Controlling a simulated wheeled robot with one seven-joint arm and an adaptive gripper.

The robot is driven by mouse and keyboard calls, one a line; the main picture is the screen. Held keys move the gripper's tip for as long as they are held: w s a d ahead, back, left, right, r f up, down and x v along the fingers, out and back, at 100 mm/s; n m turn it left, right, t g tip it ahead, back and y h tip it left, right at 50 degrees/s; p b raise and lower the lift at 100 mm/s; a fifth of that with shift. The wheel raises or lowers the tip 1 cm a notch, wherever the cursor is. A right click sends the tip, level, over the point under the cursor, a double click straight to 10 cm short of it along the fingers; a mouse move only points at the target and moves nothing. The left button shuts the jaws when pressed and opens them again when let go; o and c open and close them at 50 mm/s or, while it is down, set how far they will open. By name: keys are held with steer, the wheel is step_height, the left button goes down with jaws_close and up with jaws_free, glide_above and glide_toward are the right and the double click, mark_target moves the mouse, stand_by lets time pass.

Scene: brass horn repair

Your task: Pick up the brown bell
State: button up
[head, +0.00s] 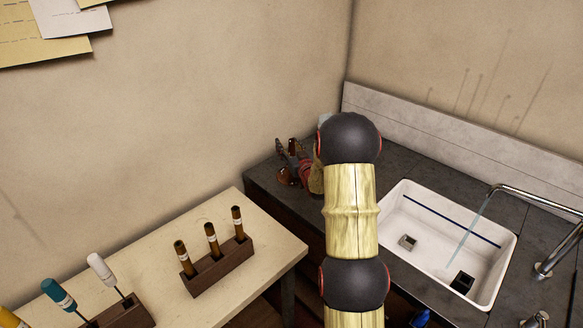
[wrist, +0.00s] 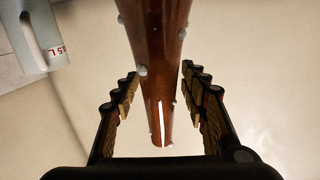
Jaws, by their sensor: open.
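In the wrist view, a glossy brown tapered piece with small pale knobs along its sides, which looks like the brown bell (wrist: 155,50), runs down from the top edge. Its narrower, rounded lower end lies between the two fingers of my gripper (wrist: 160,82). The fingers are open, with a gap visible on each side of the brown piece. The piece's top is cut off by the frame. In the head view, small brown shapes (head: 287,177) show at the back left of the dark counter beside my arm. My arm hides much of that spot, and I cannot separate the bell there clearly.
A pale jug with red marking (wrist: 42,35) stands at the upper left of the wrist view. In the head view, a white sink (head: 400,215) with a running tap (head: 540,200) is right of my arm. A pale table (head: 150,265) with a brown-bottle rack (head: 222,268) is left.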

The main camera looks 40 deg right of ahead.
steer(key=shift+w+d+r, duration=0.1)
steer(key=shift+w, duration=0.15)
steer(key=shift+c, duration=0.9)
jaws_close()
